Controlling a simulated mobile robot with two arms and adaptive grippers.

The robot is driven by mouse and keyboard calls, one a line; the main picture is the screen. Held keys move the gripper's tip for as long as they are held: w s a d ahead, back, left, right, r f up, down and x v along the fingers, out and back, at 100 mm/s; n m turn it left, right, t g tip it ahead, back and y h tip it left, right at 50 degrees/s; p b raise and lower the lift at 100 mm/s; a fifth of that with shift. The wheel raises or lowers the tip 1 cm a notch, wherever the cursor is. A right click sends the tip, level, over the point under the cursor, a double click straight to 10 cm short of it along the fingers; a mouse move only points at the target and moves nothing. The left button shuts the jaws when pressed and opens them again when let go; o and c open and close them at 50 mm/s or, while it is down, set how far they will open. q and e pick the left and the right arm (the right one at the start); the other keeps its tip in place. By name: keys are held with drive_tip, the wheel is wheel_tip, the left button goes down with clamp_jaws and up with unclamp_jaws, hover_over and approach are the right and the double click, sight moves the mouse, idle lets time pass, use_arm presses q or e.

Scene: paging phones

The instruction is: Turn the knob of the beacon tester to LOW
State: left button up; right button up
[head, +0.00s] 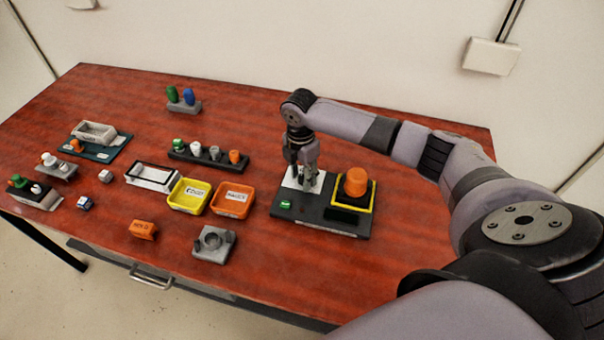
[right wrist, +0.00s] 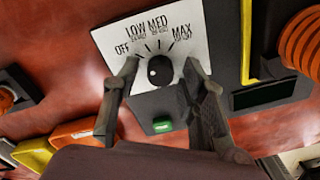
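The beacon tester (head: 345,222) is a dark panel on the red table, with a white dial plate, an orange beacon (head: 356,181) and a green button (right wrist: 162,125). The right wrist view shows its black knob (right wrist: 160,71) below the labels OFF, LOW, MED and MAX (right wrist: 182,34). A small pale mark shows on the knob, but I cannot tell for certain which label it faces. My right gripper (head: 302,170) points down over the dial plate. Its fingers (right wrist: 161,67) are open on either side of the knob, with gaps visible. My left gripper is not in view.
A yellow tray (head: 187,208) and an orange tray (head: 232,213) stand left of the tester. A black rack (head: 208,158) with several coloured pieces lies behind them. A grey fixture (head: 212,257) is nearer the front edge. Bare table lies right of the tester.

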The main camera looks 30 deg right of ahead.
clamp_jaws()
idle(0.3)
drive_tip(key=m+p, duration=0.2)
drive_tip(key=p, duration=0.1)
drive_tip(key=shift+r, duration=0.25)
drive_tip(key=m+p, duration=0.2)
drive_tip(key=m, duration=0.1)
drive_tip(key=shift+w+p, duration=0.1)
drive_tip(key=shift+p, duration=0.25)
drive_tip(key=shift+f+m, duration=0.15)
drive_tip(key=shift+m, duration=0.25)
drive_tip(key=shift+p, duration=0.3)
drive_tip(key=shift+o, duration=0.8)
unclamp_jaws()
